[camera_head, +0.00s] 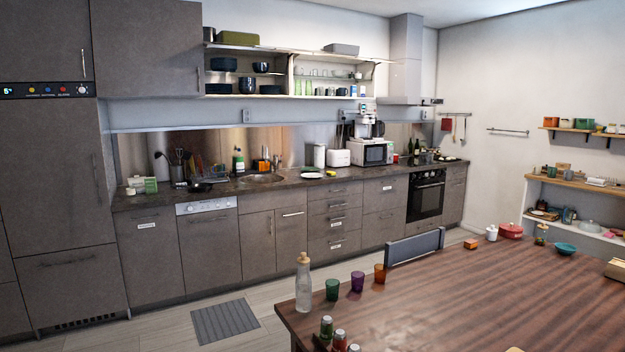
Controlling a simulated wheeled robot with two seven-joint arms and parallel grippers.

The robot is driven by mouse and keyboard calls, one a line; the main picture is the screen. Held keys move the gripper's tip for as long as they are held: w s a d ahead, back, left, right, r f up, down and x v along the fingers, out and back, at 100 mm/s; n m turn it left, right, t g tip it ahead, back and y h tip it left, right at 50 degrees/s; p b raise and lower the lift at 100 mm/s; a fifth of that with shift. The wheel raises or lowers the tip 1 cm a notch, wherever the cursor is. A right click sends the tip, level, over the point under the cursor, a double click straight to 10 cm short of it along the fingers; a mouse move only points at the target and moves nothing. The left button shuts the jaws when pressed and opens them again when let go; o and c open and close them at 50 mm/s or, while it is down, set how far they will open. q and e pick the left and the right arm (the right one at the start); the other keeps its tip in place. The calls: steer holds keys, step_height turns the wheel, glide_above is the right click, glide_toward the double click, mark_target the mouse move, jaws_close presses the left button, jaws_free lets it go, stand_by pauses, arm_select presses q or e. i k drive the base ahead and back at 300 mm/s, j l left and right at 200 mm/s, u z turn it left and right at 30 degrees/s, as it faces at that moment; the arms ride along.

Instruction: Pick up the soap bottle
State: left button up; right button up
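A small upright bottle (238,161) with a dark top and a green and pale body stands at the back of the counter, just left of the sink (263,178). It looks like the soap bottle, but it is too small to be certain. It is far off, across the room by the back wall. Neither of my grippers is in view.
The counter (290,188) runs along the back wall with a dish rack, a microwave (373,153) and an oven (426,197). A wooden table (470,290) fills the right foreground, with a glass bottle (304,285) and cups. A grey mat (225,321) lies on the open floor.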

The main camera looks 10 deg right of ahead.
mark_target(240, 158)
steer(key=i+j+u, duration=0.25)
steer(key=i, duration=0.65)
steer(key=i+j+u, duration=0.25)
steer(key=i, duration=0.7)
steer(key=i+z, duration=0.15)
steer(key=i, duration=0.5)
steer(key=i+z, duration=0.1)
steer(key=i, duration=0.6)
steer(key=i+j+z, duration=0.15)
steer(key=i, duration=0.5)
steer(key=i+l+z, duration=0.1)
steer(key=i+z, duration=1)
steer(key=i+l, duration=0.35)
steer(key=i+l+z, duration=0.1)
steer(key=i+l, duration=0.3)
steer(key=i, duration=0.15)
